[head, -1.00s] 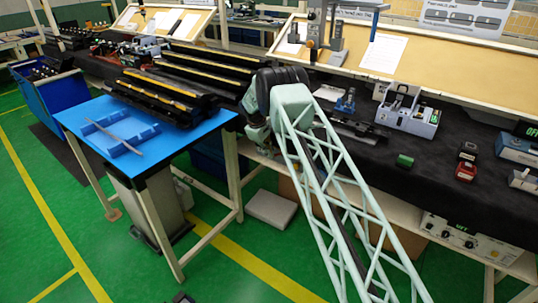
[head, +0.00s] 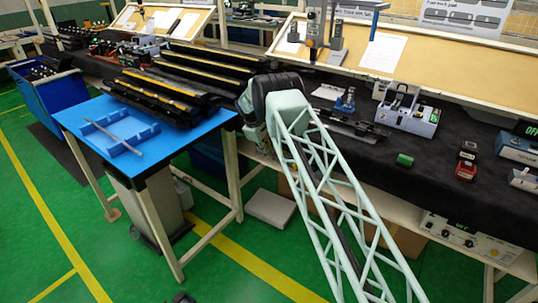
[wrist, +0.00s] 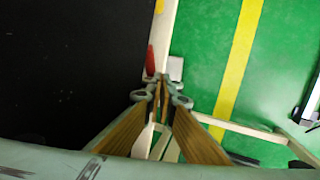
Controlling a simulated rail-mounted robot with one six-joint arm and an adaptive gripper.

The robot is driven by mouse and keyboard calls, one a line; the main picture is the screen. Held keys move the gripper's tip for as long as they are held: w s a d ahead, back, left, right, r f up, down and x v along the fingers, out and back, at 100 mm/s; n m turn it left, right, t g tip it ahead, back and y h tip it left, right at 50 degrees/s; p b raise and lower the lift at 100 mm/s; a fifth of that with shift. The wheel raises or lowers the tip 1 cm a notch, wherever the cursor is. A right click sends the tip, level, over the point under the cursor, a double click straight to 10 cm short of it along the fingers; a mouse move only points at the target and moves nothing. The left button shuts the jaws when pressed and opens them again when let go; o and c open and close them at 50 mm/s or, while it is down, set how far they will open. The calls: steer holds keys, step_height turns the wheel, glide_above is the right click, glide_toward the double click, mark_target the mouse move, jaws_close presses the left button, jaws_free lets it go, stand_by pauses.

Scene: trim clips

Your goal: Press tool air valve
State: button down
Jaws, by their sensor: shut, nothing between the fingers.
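In the wrist view a narrow red part (wrist: 150,60) stands at the edge of the dark bench top, just beyond my fingertips. It may be the tool air valve, but the picture is too small to tell. A pale square plate (wrist: 176,68) is beside it on the right. My gripper (wrist: 161,80) points towards the red part, its two fingers closed together with nothing between them. I cannot tell whether the tips touch it. In the head view my arm hides the gripper and this stretch of bench edge.
A blue-topped table (head: 75,120) with a pale strip (head: 112,136) stands left of my arm. The dark bench (head: 430,180) at right carries a grey fixture (head: 408,115), a green cylinder (head: 404,160) and a red device (head: 466,171). Green floor (head: 90,240) is open in front.

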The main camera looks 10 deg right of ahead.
steer(key=shift+d+f+g, duration=0.1)
steer(key=shift+f+g, duration=0.05)
steer(key=shift+g, duration=0.15)
stand_by(0.6)
steer(key=shift+f, duration=0.15)
stand_by(0.9)
steer(key=shift+s+d+f, duration=0.15)
steer(key=shift+f, duration=0.35)
steer(key=shift+s+d+f+b, duration=0.25)
steer(key=shift+s+f+b, duration=0.05)
steer(key=shift+f+b, duration=0.2)
stand_by(1.6)
steer(key=shift+r, duration=0.15)
steer(key=shift+r, duration=0.5)
steer(key=shift+r, duration=0.15)
steer(key=shift+a, duration=0.1)
stand_by(0.5)
